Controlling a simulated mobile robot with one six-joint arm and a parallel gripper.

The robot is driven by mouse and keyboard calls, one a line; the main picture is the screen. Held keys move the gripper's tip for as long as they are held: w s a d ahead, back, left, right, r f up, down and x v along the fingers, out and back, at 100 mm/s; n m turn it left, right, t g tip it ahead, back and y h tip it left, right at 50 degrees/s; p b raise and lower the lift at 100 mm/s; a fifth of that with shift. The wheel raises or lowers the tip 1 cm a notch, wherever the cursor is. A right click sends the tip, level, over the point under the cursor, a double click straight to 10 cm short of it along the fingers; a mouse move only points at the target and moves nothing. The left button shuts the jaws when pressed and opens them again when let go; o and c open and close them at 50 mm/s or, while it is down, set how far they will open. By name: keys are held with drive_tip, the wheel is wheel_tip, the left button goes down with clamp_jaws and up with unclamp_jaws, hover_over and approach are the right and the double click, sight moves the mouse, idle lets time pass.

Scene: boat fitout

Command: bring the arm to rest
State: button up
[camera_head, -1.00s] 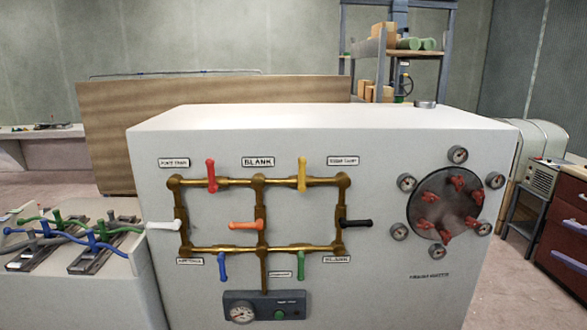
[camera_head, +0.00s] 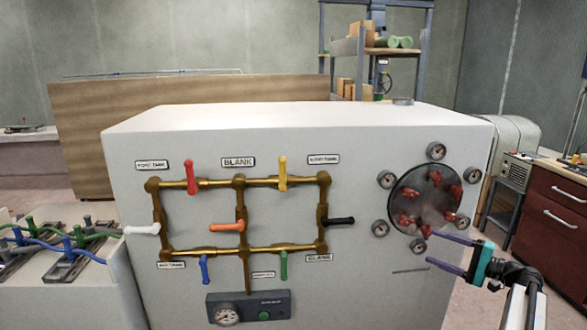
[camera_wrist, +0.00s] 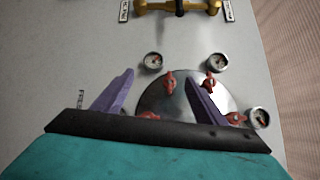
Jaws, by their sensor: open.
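My gripper (camera_head: 440,252) is at the lower right in the head view, in front of the white cabinet (camera_head: 350,280) and below the round plate (camera_head: 432,185) with red valve handles. Its two purple fingers are spread apart with nothing between them. In the wrist view my gripper (camera_wrist: 158,98) points towards the round plate (camera_wrist: 182,97), with the fingers overlapping it in the picture. I cannot tell whether they touch anything.
Brass pipes (camera_head: 262,182) with coloured handles run across the cabinet front. Several gauges (camera_head: 436,151) ring the plate. A gauge box (camera_head: 249,307) sits below the pipes. A bench (camera_head: 75,290) with valves stands left, a red drawer cabinet (camera_head: 552,208) right.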

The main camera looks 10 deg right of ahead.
drive_tip(key=w+a+f+n+g+y, duration=0.1)
drive_tip(key=w+a+f+g, duration=0.15)
drive_tip(key=a+f, duration=0.8)
drive_tip(key=w+a+f+g+y, duration=0.1)
drive_tip(key=a+f+g, duration=0.2)
drive_tip(key=a+f, duration=0.75)
drive_tip(key=s+a+f+n+g, duration=0.1)
drive_tip(key=s+a+f+g, duration=0.15)
drive_tip(key=a+f, duration=0.4)
drive_tip(key=s+a+f+n+g+h, duration=0.1)
drive_tip(key=s+a+f+g, duration=0.2)
drive_tip(key=a, duration=0.6)
drive_tip(key=s+a+f+n+g, duration=0.1)
drive_tip(key=s+a+f, duration=0.4)
drive_tip(key=a, duration=0.3)
drive_tip(key=s+a+f+n+g+h, duration=0.2)
drive_tip(key=s+a+f+g+h, duration=0.15)
drive_tip(key=s+f, duration=0.6)
drive_tip(key=s+a+f+n+g+h, duration=0.25)
drive_tip(key=s+a+f, duration=0.3)
drive_tip(key=s, duration=0.75)
drive_tip(key=s+d+f+n+h, duration=0.2)
drive_tip(key=s+d+h, duration=0.1)
drive_tip(key=d, duration=0.3)
drive_tip(key=s+d+f+n+g+h, duration=0.1)
drive_tip(key=s+d+f+h, duration=0.1)
drive_tip(key=s+d, duration=0.3)
drive_tip(key=shift+s+d+n+h, duration=0.35)
drive_tip(key=shift+s+h, duration=0.05)
drive_tip(key=shift+h, duration=0.1)
